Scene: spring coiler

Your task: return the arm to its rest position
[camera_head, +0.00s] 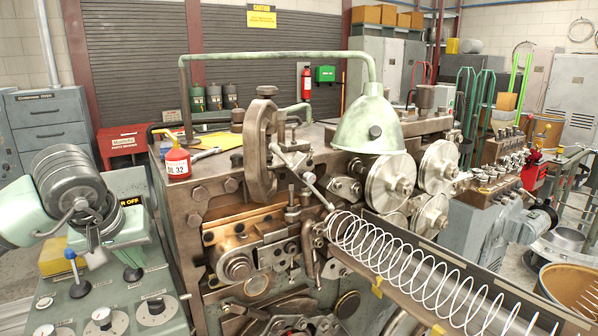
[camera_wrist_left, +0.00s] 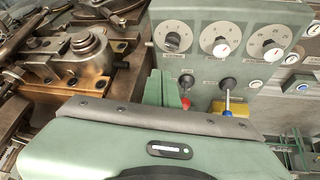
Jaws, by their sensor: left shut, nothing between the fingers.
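My left arm comes in from the left in the camera_head view, with a dark ribbed wrist. My left gripper (camera_head: 92,238) points down over the sloped green control panel (camera_head: 112,318). It is shut and empty, apart from the blue-tipped lever (camera_head: 72,262) beside it. In the left wrist view, the green gripper housing fills the bottom. The panel there shows three round dials, a red-tipped lever (camera_wrist_left: 186,90) and the blue-tipped lever (camera_wrist_left: 227,95). My right gripper is not in view.
The spring coiler (camera_head: 190,225) stands right of the panel, with a white wire coil (camera_head: 400,265) in a trough. A green lamp (camera_head: 372,125) hangs above. A red oil can (camera_head: 177,160) stands on the machine. A yellow block (camera_head: 60,255) lies behind the lever.

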